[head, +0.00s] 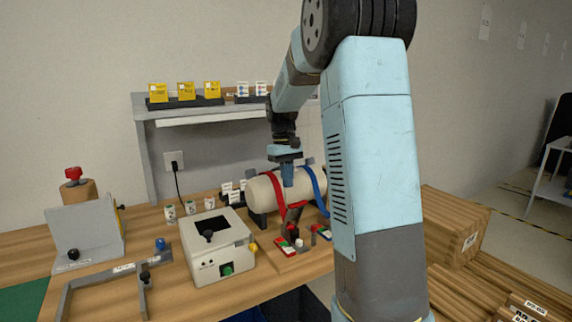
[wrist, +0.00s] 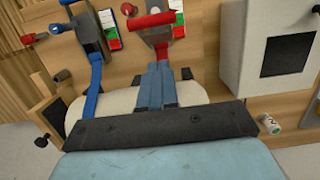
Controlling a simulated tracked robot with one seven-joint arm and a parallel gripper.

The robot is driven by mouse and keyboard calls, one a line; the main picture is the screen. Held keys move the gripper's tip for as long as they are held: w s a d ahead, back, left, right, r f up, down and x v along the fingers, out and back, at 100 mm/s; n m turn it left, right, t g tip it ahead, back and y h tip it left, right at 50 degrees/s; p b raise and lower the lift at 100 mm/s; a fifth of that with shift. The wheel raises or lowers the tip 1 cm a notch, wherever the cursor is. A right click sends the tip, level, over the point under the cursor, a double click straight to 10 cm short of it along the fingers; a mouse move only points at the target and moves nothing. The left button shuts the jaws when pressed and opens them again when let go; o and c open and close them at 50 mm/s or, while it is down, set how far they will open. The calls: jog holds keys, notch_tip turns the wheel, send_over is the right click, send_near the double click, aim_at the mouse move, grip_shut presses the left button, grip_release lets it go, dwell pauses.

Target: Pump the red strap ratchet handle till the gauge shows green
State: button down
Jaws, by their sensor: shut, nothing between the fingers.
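A pale cylinder (head: 263,192) lies in a cradle on the bench, with a red strap (head: 275,195) and a blue strap (head: 313,185) around it. The red strap's ratchet handle (wrist: 150,21) has a red grip bar and lies just beyond my fingertips in the wrist view. Its small gauge (wrist: 178,18) is beside it, with red and green bands; I cannot read its indicator. My gripper (head: 288,184) is shut and empty, above the cylinder close to the red strap.
The blue strap's ratchet (wrist: 85,22) and its gauge (wrist: 110,28) are beside the red one. A white box (head: 215,245) with a green button stands left of the cylinder. Wooden crates (head: 455,225) are at the right.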

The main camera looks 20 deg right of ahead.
jog(key=shift+s+d+f, duration=0.2)
jog(key=shift+s+f, duration=1.35)
jog(key=shift+s, duration=0.15)
jog(key=shift+d, duration=0.1)
